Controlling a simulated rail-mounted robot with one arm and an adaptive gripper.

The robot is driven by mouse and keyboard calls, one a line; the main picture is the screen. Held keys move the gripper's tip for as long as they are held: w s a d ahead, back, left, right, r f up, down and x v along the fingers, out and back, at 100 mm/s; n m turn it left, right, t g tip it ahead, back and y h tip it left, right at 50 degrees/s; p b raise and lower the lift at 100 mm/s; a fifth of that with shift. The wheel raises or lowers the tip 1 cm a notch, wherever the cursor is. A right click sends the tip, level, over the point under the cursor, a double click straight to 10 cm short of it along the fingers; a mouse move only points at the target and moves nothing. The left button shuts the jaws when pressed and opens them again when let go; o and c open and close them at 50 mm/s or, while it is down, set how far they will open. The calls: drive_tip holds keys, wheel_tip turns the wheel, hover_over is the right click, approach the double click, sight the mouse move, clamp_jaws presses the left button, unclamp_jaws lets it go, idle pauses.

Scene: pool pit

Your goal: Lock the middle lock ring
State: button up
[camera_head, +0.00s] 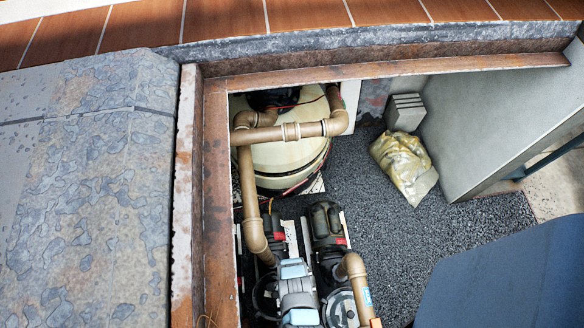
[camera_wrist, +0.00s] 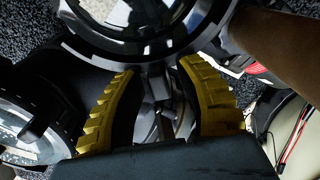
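In the wrist view my gripper (camera_wrist: 160,68) is open, its two yellow ribbed fingers well apart. A dark round lock ring with a clear lid (camera_wrist: 145,38) lies just beyond the fingertips, cut off by the top edge. A narrow dark part, perhaps a tab of this ring, shows between the fingers, with gaps on both sides. I cannot tell whether a fingertip touches the ring. A second ringed clear lid (camera_wrist: 28,125) is at the left edge. In the head view my arm hides the fingers. A clear pump lid (camera_head: 341,308) is right of it.
Brown pipes (camera_head: 310,130) run in front of a cream tank (camera_head: 285,160) and down to the pumps (camera_head: 326,225). A rusty pit frame (camera_head: 217,200) borders the left. A yellowish bag (camera_head: 404,165) and grey blocks (camera_head: 404,112) stand on open gravel (camera_head: 440,250) at right.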

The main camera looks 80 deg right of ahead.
clamp_jaws()
drive_tip(key=shift+s+a+f, duration=0.1)
drive_tip(key=shift+a, duration=0.05)
